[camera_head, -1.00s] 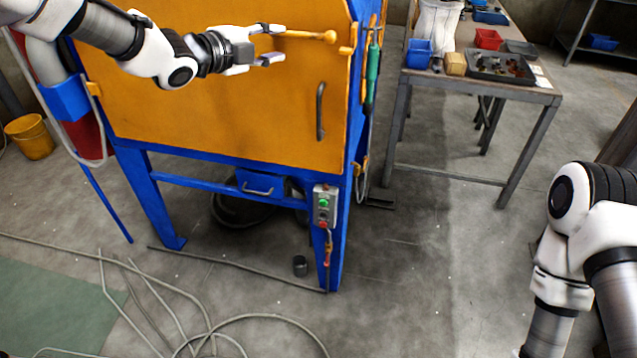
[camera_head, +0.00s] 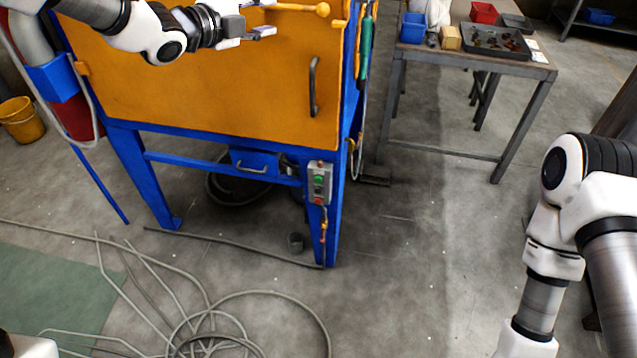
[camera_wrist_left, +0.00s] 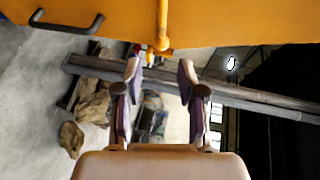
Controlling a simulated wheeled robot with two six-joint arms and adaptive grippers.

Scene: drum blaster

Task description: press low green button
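The green button (camera_head: 319,180) is on a small grey control box (camera_head: 312,190) on the blue front right leg of the orange cabinet (camera_head: 210,90). A red button (camera_head: 319,200) sits below it. My left gripper (camera_head: 263,19) is at the top of the head view, in front of the cabinet door, well above and left of the box. Its two fingers are apart with nothing between them gripped; the left wrist view shows them spread too (camera_wrist_left: 160,72). The control box cannot be made out there. My right arm shows at the right; its gripper is out of view.
The door handle (camera_head: 313,88) sticks out above the control box. An orange rod with a round knob (camera_head: 323,10) is beside my left gripper. Hoses (camera_head: 215,320) lie on the floor in front. A table (camera_head: 470,58) stands at the right.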

